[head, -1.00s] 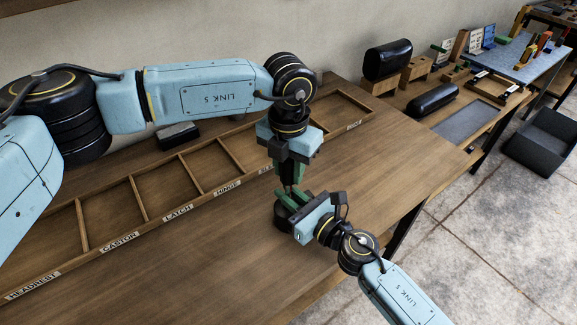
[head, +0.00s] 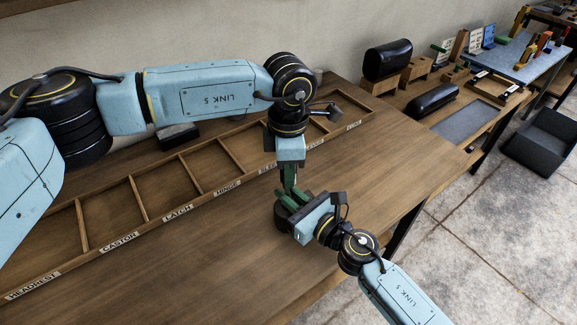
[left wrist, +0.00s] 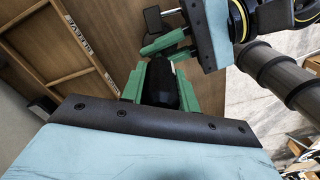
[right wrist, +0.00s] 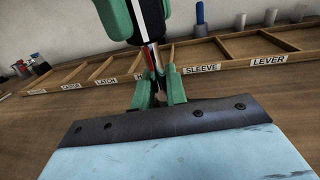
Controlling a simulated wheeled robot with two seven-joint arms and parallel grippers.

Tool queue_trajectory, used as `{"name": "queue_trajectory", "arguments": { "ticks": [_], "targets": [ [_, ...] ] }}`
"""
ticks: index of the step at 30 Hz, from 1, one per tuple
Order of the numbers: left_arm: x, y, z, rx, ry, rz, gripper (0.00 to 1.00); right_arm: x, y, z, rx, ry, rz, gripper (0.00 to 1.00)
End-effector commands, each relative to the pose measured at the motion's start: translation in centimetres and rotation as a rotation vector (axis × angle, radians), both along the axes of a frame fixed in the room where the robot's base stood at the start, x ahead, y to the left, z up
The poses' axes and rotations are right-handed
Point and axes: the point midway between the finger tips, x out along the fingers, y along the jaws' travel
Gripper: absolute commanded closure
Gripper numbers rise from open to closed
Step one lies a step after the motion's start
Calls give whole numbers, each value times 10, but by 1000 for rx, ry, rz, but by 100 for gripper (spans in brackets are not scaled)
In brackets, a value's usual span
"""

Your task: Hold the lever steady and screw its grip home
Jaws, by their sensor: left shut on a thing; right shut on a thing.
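My left gripper (head: 289,178) points down from above and is shut on the black grip (left wrist: 160,88); its two green fingers lie along the grip's sides. My right gripper (right wrist: 158,92) comes in from the side and is shut on the lever below the grip. In the head view its green fingers (head: 289,200) sit just under the left fingertips. The lever's lower end is hidden by the right gripper.
A labelled compartment tray (head: 137,199) runs along the back. Black cushions (head: 388,58) stand on a side bench at right. The table's front is clear.

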Motion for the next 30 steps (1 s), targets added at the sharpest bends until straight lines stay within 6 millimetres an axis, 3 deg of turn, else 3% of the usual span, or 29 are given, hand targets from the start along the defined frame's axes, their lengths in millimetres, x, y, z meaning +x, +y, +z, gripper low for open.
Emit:
{"name": "queue_trajectory", "arguments": {
  "ticks": [12, 30],
  "targets": [
    [1, 0, 2, 1, -3, -250, 92, 0, -1, -1, -2, 2, -2, 100],
    [1, 0, 2, 1, -3, -311, 92, 0, -1, -2, -2, 2, -3, 100]
  ]
}}
